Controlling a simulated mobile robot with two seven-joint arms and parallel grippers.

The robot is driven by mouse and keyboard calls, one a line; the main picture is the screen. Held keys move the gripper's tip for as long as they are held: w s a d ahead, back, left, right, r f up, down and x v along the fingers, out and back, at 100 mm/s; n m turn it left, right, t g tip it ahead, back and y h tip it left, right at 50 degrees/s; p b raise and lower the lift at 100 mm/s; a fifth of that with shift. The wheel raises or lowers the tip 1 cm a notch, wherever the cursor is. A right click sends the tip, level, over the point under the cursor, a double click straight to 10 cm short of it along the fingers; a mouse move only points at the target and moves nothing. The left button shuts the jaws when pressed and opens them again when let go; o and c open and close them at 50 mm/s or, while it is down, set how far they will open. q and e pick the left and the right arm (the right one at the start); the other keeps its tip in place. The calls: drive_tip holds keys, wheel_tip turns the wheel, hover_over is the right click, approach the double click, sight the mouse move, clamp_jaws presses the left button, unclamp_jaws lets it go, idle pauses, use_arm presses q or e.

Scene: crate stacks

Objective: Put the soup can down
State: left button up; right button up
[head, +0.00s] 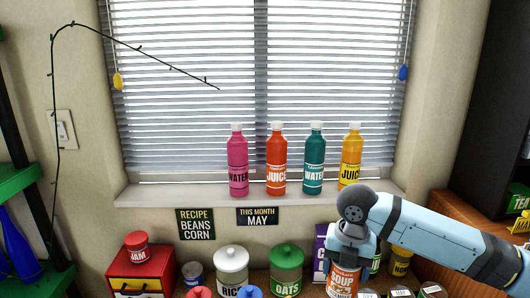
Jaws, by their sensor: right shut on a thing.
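My left gripper is not in view.
Jars of rice (230,268) and oats (286,267), a purple box (320,250) and a yellow can (399,266) crowd around. Several bottles line the window sill (200,195). Little free surface shows.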

drive_tip(key=m, duration=0.2)
drive_tip(key=d+m, duration=0.1)
drive_tip(key=m, duration=0.1)
drive_tip(key=shift+s+r+m, duration=0.1)
drive_tip(key=shift+s+m, duration=0.1)
drive_tip(key=shift+m, duration=0.1)
drive_tip(key=m, duration=0.2)
drive_tip(key=d+m, duration=0.1)
drive_tip(key=m, duration=0.1)
drive_tip(key=shift+s+p, duration=0.15)
drive_tip(key=shift+p, duration=0.2)
drive_tip(key=s+d+f+m+p, duration=0.1)
drive_tip(key=s+d+f+m, duration=0.1)
drive_tip(key=m, duration=0.9)
drive_tip(key=s+d+f+m, duration=0.2)
drive_tip(key=s+f+m, duration=0.2)
drive_tip(key=m, duration=0.8)
drive_tip(key=shift+s+d+p, duration=0.2)
drive_tip(key=shift+s+p, duration=0.2)
drive_tip(key=shift+s, duration=0.4)
drive_tip(key=shift+f, duration=0.1)
